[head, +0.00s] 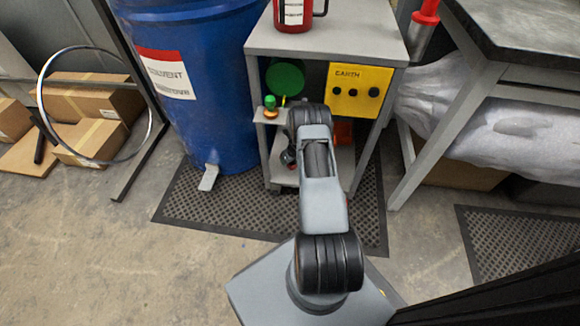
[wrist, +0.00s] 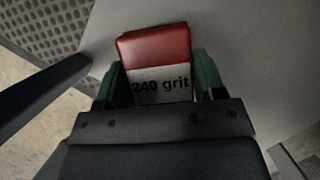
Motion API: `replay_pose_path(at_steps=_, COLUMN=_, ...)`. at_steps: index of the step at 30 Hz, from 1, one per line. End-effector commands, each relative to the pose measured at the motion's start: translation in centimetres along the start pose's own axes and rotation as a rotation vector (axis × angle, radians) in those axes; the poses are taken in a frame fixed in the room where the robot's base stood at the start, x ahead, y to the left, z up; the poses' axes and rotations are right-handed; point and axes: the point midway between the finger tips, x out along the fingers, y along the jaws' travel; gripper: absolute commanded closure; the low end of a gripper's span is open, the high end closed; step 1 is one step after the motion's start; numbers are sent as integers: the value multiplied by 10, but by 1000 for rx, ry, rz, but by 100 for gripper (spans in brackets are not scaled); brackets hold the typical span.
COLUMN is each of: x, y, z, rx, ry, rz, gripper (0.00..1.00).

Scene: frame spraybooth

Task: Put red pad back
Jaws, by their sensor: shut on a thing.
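The red pad (wrist: 155,47) shows in the wrist view, with a pale label reading "240 grit" on its near part. My gripper (wrist: 159,75) is shut on it, with one green finger on each side. The pad is over a plain grey surface (wrist: 245,55); I cannot tell whether it touches it. In the head view my arm reaches into the open front of the grey cart (head: 325,38), and the arm hides the gripper and pad there.
The cart carries a yellow "EARTH" panel (head: 358,91), a green disc (head: 285,78) and a red can (head: 293,14) on top. A blue drum (head: 205,80) stands left. A grey table (head: 520,35) is at right. Black mats (head: 210,200) lie on the floor.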

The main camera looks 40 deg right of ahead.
Motion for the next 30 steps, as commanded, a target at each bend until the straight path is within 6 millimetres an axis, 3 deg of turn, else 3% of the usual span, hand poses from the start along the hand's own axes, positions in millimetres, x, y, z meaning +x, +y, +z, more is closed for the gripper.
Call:
replay_pose_path(at_steps=12, x=39, y=-2, z=-17, rx=3, ry=-1, rz=-2, gripper=56)
replay_pose_path(at_steps=24, x=42, y=-3, z=-18, rx=3, ry=-1, rz=-3, gripper=56)
replay_pose_path(at_steps=25, x=41, y=-3, z=-18, rx=3, ry=-1, rz=-3, gripper=35)
replay_pose_path(at_steps=30, x=41, y=-3, z=-18, rx=3, ry=-1, rz=-3, gripper=19)
